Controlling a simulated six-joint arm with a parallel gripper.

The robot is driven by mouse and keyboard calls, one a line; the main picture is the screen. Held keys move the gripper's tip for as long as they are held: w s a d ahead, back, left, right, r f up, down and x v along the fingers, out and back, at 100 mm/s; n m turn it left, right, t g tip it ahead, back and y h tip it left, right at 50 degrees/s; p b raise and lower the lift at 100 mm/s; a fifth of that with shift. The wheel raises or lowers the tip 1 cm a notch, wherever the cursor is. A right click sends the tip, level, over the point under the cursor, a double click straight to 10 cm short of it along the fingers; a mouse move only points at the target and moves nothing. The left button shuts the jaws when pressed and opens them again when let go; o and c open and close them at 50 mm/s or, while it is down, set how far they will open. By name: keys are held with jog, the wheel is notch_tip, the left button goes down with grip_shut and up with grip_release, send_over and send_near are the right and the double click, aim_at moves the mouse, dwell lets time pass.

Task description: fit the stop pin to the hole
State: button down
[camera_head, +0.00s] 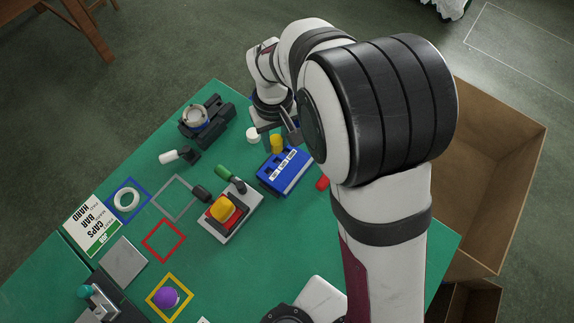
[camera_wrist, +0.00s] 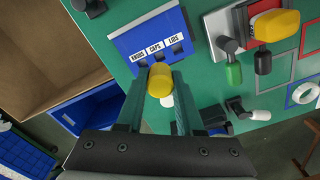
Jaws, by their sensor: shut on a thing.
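My gripper (camera_wrist: 158,90) has its two dark green fingers shut on a yellow round-topped piece, which I take for the stop pin (camera_wrist: 160,76). The pin also shows in the head view (camera_head: 277,142), beside the far edge of a blue block (camera_head: 295,174). The block is labelled KNOBS, CAPS and LIDS and also shows in the wrist view (camera_wrist: 127,41). Dark openings line its edge near the labels, and the pin overlaps that edge in the wrist view. The pin's lower end is hidden, so I cannot tell whether it touches the block.
A white cap (camera_head: 253,135) stands close to the pin. A pad unit with a yellow top (camera_head: 222,207), a black fixture with a ring (camera_head: 206,121) and a red piece (camera_head: 323,183) are on the green table (camera_head: 235,270). A cardboard box (camera_head: 505,165) stands beyond the table's right edge.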

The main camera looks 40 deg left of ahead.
aim_at(277, 153)
jog(key=shift+f, duration=1.6)
jog(key=shift+f, duration=0.85)
jog(key=shift+f, duration=0.4)
jog(key=shift+c, duration=2.3)
grip_release()
